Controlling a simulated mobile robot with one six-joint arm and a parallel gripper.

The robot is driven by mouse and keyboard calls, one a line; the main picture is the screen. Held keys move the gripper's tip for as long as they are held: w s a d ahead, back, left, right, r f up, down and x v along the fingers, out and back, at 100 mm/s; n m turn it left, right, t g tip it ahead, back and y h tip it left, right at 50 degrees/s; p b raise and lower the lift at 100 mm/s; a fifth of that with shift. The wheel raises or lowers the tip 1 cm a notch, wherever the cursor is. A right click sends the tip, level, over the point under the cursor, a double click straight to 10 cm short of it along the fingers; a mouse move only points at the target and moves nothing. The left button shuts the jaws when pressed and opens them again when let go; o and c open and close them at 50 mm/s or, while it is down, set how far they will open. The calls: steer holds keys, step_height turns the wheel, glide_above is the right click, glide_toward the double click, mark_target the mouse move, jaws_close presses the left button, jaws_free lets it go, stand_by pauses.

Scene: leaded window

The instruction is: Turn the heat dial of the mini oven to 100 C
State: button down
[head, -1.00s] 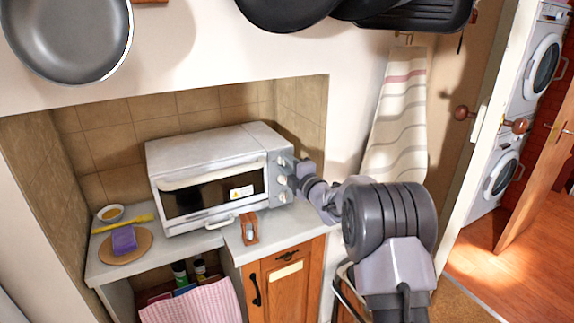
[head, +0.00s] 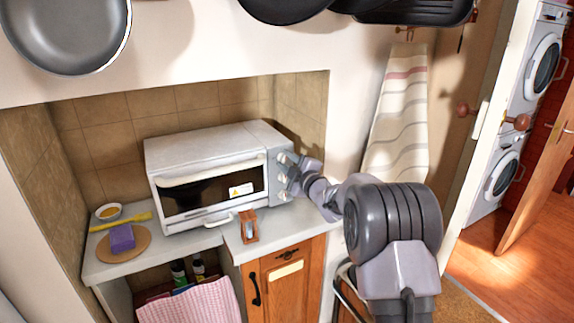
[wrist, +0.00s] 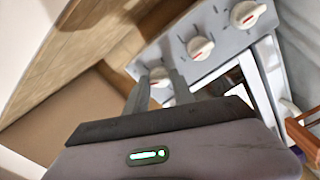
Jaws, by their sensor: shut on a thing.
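The white mini oven (head: 205,150) stands on the counter in the tiled alcove, with its glass door shut. Its grey control panel on the right carries three round dials in a column. My gripper (head: 288,162) reaches in from the right and is at the top dial, mostly hiding it in the head view. In the wrist view my gripper (wrist: 160,88) has its two fingers on either side of this top dial (wrist: 158,75), shut on it. The middle dial (wrist: 200,48) and bottom dial (wrist: 248,14) are free, each with a red mark. I cannot read the scale.
A small wooden item (head: 249,227) stands on the counter before the oven. A round board (head: 110,251) with a purple block, a yellow utensil and a small bowl (head: 109,212) are at the left. A striped towel (head: 397,120) hangs at the right. Pans hang above.

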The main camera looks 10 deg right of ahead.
steer(key=m, duration=0.4)
steer(key=shift+m, duration=2.3)
steer(key=c, duration=1.1)
jaws_free()
steer(key=p+v, duration=0.2)
steer(key=v, duration=1.5)
steer(key=shift+s+p, duration=0.2)
steer(key=shift+p, duration=0.1)
